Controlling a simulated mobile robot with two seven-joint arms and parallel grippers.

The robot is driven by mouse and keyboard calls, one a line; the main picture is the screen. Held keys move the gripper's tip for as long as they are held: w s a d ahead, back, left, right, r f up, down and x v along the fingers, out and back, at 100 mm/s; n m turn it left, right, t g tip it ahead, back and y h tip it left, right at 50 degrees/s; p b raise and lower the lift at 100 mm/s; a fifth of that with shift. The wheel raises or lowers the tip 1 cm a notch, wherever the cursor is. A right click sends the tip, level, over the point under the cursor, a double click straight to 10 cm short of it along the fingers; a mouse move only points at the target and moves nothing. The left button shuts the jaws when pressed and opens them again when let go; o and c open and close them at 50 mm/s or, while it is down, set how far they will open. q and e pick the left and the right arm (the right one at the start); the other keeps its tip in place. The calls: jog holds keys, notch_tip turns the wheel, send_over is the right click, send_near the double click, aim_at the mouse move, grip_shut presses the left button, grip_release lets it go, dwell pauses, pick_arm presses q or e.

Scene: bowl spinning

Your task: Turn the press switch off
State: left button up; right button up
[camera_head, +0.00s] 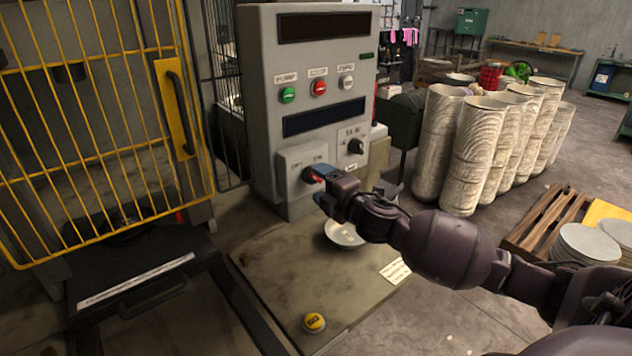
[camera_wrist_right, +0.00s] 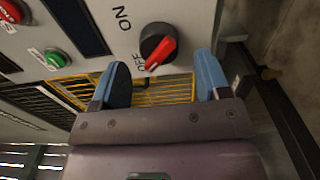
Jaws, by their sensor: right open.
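The press switch is a round black knob with a red handle (camera_wrist_right: 160,48) on the grey control box (camera_head: 262,110). In the head view its red part (camera_head: 311,177) shows low on the box front, partly hidden by my gripper. In the wrist view the words ON and OFF stand beside it, and one end of the red handle lies near OFF. My right gripper (camera_head: 320,177) is at the knob. In the wrist view its two blue-tipped fingers (camera_wrist_right: 160,76) are apart, with the knob just beyond the gap. I cannot tell whether they touch it. My left gripper is not in view.
Green (camera_head: 287,95), red (camera_head: 318,87) and white (camera_head: 346,82) buttons and a black knob (camera_head: 355,147) sit higher on the box. A white bowl (camera_head: 343,236) is below my gripper. A yellow cage door (camera_head: 95,120) stands left; stacked bowls (camera_head: 482,150) stand right.

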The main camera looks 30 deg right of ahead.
jog(key=s+b, duration=0.1)
jog(key=s, duration=0.7)
jog(key=shift+d, duration=0.35)
